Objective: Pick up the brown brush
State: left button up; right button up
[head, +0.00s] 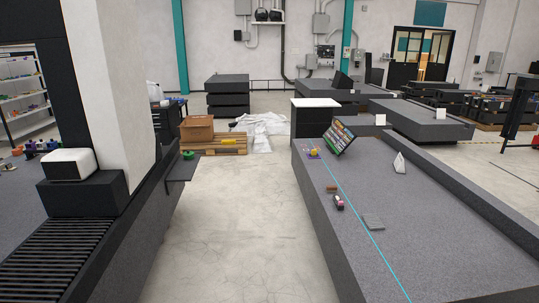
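A small brown object (331,188), which looks like the brown brush, lies on the grey granite bed (440,220) at the right, near its left edge. It is too small to make out bristles. It lies just left of a thin cyan line on the bed. Neither of my grippers shows in the head view, and nothing is seen holding the brush.
Near the brush lie a dark and pink item (338,202) and a flat grey plate (373,221). A rack of coloured pieces (339,137) and a white triangular piece (399,163) stand farther back. The floor aisle (230,230) between the beds is clear.

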aim_at(331, 189)
jog(key=i+z, duration=0.2)
jog(key=i, duration=0.3)
jog(key=i+j+z, duration=0.2)
jog(key=i, duration=0.35)
jog(key=i+j+z, duration=0.2)
jog(key=i, duration=0.3)
jog(key=i+j+z, duration=0.2)
jog(key=i, duration=0.3)
jog(key=i+j+z, duration=0.2)
jog(key=i+j, duration=0.15)
jog(key=i+z, duration=0.15)
jog(key=z, duration=0.2)
jog(key=i+j+z, duration=0.1)
jog(key=z, duration=0.3)
jog(key=i+j+z, duration=0.1)
jog(key=z, duration=0.25)
